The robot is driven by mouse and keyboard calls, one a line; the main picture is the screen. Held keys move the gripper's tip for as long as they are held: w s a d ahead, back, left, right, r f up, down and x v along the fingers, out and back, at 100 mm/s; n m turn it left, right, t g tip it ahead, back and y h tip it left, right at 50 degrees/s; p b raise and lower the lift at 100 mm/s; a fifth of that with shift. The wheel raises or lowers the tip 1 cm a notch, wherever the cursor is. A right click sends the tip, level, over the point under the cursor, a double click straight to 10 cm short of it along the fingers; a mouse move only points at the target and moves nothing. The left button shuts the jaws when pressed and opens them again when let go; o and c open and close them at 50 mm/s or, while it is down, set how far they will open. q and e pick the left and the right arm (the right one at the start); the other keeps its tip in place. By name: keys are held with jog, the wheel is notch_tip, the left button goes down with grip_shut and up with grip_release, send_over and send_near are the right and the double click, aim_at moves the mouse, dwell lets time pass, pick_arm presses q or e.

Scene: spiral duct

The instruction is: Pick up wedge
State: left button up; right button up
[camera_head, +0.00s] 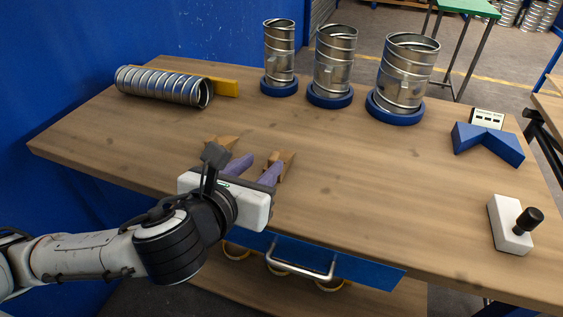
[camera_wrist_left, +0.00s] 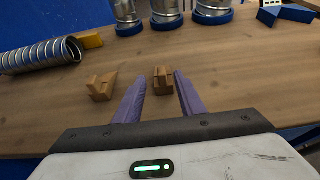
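Two small brown wooden wedges lie on the table: a left wedge (camera_head: 222,142) and a right wedge (camera_head: 284,158). In the left wrist view, the right wedge (camera_wrist_left: 162,82) shows in the gap between the purple fingers, just by the tips. The left wedge (camera_wrist_left: 101,88) lies outside the left finger there. My left gripper (camera_head: 262,161) is open, low over the table near its front edge, and holds nothing. Whether the fingers touch the right wedge, I cannot tell. My right gripper is not in view.
A ribbed metal duct (camera_head: 163,87) lies beside a yellow block (camera_head: 226,88) at the back left. Three upright ducts stand on blue bases behind. A blue angled block (camera_head: 489,142) and a white device with a black knob (camera_head: 509,226) are at the right. The table's middle is clear.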

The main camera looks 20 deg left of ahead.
aim_at(273, 157)
pick_arm(q)
jog(key=shift+w+f+b, duration=0.35)
jog(key=shift+f+b, duration=0.1)
jog(key=shift+b, duration=0.05)
jog(key=shift+r+x, duration=0.2)
jog(key=shift+x, duration=0.75)
jog(key=shift+w+f, duration=0.2)
jog(key=shift+w, duration=0.25)
jog(key=x, duration=0.5)
jog(key=shift+d, duration=0.2)
grip_shut()
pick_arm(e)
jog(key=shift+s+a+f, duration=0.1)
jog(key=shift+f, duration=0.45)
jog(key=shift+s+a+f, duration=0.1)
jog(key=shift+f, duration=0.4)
